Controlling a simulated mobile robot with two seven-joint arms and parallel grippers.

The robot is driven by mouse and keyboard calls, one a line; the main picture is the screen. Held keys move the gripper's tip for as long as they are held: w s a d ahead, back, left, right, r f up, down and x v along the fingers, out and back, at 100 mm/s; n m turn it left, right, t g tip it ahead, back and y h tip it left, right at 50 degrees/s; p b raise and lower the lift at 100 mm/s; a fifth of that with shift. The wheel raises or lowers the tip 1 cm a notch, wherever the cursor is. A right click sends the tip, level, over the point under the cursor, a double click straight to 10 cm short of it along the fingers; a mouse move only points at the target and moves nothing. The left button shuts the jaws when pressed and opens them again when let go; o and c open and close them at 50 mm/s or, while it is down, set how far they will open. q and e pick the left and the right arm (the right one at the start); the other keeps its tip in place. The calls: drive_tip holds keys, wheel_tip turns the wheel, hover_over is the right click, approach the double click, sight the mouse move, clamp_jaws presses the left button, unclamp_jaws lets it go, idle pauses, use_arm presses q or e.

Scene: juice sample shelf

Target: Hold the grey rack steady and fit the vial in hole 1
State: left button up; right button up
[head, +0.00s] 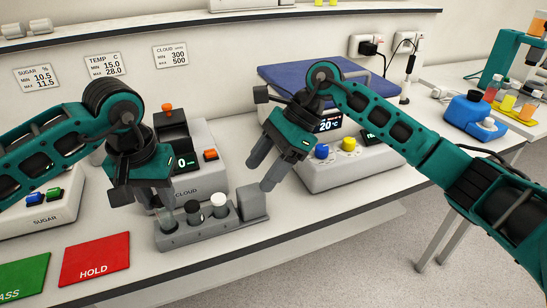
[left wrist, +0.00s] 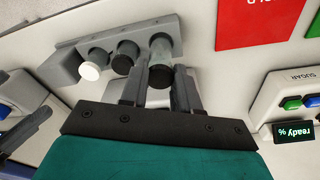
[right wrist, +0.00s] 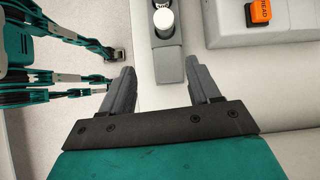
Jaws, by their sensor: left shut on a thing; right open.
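The grey rack (head: 205,233) stands on the bench, with a raised grey block at its right end. My left gripper (head: 159,205) is shut on a clear vial with a dark cap (left wrist: 161,60), at the rack's left-end hole. The vial's lower end meets the rack there; how deep it sits I cannot tell. A dark-capped vial (head: 192,212) and a white-capped vial (head: 219,207) stand in the other holes. No hole numbers are readable. My right gripper (head: 261,172) is open and empty, above and behind the raised block; the rack's block end also shows in the right wrist view (right wrist: 166,62).
The CLOUD instrument (head: 203,160) stands behind the rack, and a device with blue and yellow knobs (head: 345,165) to its right. The SUGAR instrument (head: 50,215), red HOLD mat (head: 95,259) and green mat (head: 23,277) lie left. The bench right of the rack is clear.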

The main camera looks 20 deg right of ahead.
sight(253, 190)
drive_tip(key=shift+m+h, duration=0.4)
drive_tip(key=shift+w+a+f, duration=0.15)
drive_tip(key=shift+a+f, duration=0.3)
drive_tip(key=shift+f, duration=0.65)
drive_tip(key=shift+w+a+f, duration=0.2)
drive_tip(key=shift+a+f, duration=0.2)
drive_tip(key=shift+f, duration=0.65)
drive_tip(key=shift+w+a+f, duration=0.15)
drive_tip(key=shift+a+f, duration=0.3)
drive_tip(key=shift+f, duration=0.65)
drive_tip(key=shift+c, duration=0.4)
drive_tip(key=c, duration=0.5)
